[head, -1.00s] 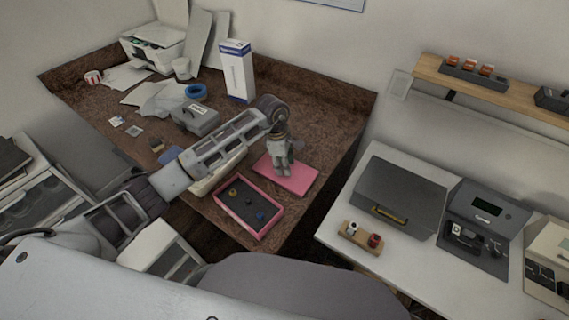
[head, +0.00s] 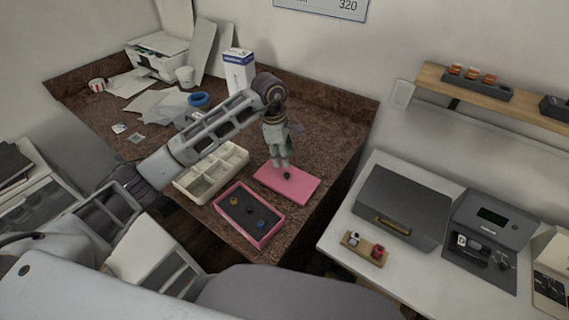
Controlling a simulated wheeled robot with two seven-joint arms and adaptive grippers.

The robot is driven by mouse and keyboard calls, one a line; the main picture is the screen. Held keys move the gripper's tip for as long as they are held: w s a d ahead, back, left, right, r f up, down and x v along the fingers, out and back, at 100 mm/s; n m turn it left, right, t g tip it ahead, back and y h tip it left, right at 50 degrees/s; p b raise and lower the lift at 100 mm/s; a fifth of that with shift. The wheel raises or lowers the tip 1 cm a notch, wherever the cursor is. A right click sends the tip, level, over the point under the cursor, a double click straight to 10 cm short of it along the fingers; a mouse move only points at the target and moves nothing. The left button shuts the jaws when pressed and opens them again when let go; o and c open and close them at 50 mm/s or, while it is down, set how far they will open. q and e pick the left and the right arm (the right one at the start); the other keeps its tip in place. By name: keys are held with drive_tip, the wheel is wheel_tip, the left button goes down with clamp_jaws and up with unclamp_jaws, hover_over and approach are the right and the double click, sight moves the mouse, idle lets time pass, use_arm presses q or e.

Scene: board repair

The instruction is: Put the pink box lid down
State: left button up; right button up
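The pink box lid (head: 299,186) lies flat on the brown desk, with a small dark knob (head: 287,176) on its top. The open pink box (head: 266,239) sits just in front and to the left of it. It has a dark inside and holds a few small parts, one orange, one dark and one blue. My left gripper (head: 282,164) points down just above the lid's knob. Its fingers look a little apart with nothing between them, and the knob shows below the fingertips. My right gripper is not in view.
A cream compartment tray (head: 212,172) stands left of the pink box, under my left arm. A tall white box (head: 238,72), blue tape roll (head: 199,99) and printer (head: 157,55) stand farther back. The desk right of the lid is clear to its edge.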

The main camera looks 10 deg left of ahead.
use_arm(q)
drive_tip(key=shift+a+r, duration=0.15)
drive_tip(key=shift+r, duration=0.8)
drive_tip(key=shift+a+r, duration=0.1)
drive_tip(key=shift+r, duration=0.85)
